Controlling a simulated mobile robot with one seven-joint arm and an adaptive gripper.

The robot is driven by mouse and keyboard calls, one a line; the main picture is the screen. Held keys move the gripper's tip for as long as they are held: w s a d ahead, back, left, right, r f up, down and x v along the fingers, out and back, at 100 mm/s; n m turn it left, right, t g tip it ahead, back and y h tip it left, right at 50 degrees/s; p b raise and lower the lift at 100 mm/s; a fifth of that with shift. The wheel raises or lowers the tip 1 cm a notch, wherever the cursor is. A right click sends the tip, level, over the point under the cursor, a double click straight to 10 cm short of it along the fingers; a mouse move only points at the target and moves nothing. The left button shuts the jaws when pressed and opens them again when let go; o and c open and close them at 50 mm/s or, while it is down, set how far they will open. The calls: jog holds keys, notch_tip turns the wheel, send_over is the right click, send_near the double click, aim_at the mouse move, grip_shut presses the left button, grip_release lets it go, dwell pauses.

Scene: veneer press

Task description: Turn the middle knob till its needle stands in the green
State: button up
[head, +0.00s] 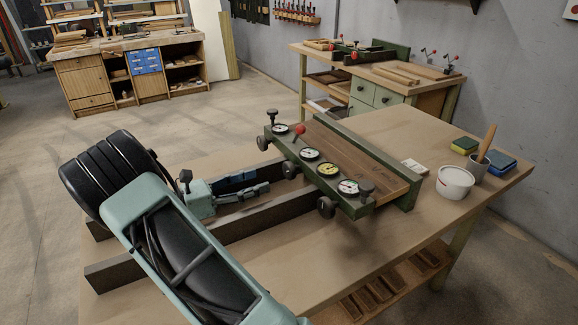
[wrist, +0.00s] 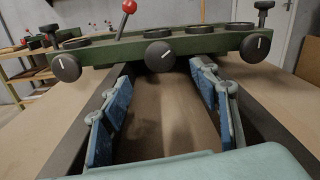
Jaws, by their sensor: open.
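The veneer press has a green beam (head: 310,176) with a row of dark knobs on its front and round dials on top. The middle knob (head: 290,171) is black; in the wrist view the middle knob (wrist: 159,56) carries a slanted white line. Dials with pale faces (head: 309,154) and (head: 327,169) lie near it; their needles are too small to read, and the wrist view sees the dials edge-on. My gripper (head: 262,183) is open and empty, its blue-padded fingers (wrist: 161,78) pointing at the middle knob, one either side below it, apart from it.
Outer knobs (wrist: 66,67) and (wrist: 255,47) flank the middle one. A red-balled lever (wrist: 128,7) stands up behind the beam. Dark rails (head: 215,235) run along both sides of my gripper. A white tub (head: 455,184) stands right on the table (head: 400,250).

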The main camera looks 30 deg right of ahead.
aim_at(286, 172)
jog(key=d, duration=0.7)
jog(key=s+d, duration=0.1)
jog(key=d, duration=0.2)
jog(key=shift+d, duration=0.25)
jog(key=c, duration=1.2)
jog(key=shift+m, duration=0.3)
